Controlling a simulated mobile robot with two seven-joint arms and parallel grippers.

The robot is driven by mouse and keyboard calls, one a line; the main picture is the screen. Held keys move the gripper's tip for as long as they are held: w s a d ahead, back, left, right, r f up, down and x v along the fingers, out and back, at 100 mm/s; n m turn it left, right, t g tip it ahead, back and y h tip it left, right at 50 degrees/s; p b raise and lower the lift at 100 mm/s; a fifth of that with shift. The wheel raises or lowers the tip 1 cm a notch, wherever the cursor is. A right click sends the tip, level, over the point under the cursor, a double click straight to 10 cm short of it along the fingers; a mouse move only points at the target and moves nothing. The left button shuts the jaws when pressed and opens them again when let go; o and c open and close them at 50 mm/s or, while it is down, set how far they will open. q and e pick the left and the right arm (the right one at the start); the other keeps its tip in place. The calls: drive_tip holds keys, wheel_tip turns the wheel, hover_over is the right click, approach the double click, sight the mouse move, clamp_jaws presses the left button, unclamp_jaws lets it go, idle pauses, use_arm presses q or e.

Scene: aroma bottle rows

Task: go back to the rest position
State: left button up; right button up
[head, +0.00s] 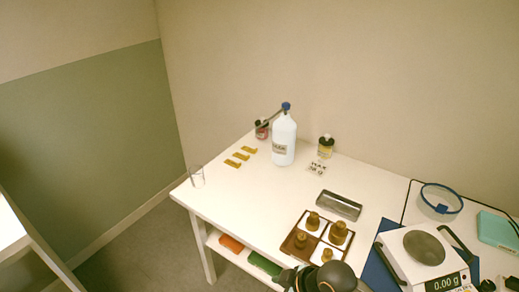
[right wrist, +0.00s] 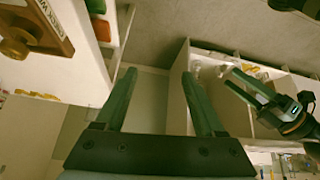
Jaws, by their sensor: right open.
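My right gripper (right wrist: 160,70) is open in the right wrist view, its two dark green fingers apart with nothing between them. My left gripper (right wrist: 230,78) shows at the right of that view, its two fingers apart and empty. Neither gripper's fingers show in the head view; a dark rounded part of my arm is at its bottom edge. The tray's corner seems to show at top left in the right wrist view (right wrist: 62,45).
A scale (head: 400,262) reading 0.00 g stands right of the tray, near a metal dish (head: 339,205). A white bottle (head: 284,140), small jars (head: 326,147) and a clear beaker (head: 196,176) stand farther back or left. Floor is open left of the table.

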drive_tip(key=s+d+f+m+t+h, duration=0.3)
drive_tip(key=s+d+f+m+t, duration=0.2)
drive_tip(key=s+d+f+m, duration=0.3)
drive_tip(key=s+d+m, duration=0.2)
drive_tip(key=s+d, duration=0.1)
drive_tip(key=d, duration=0.1)
drive_tip(key=shift+s+d+f+m, duration=0.15)
drive_tip(key=shift+d+f+m, duration=0.15)
drive_tip(key=shift+d+f, duration=0.1)
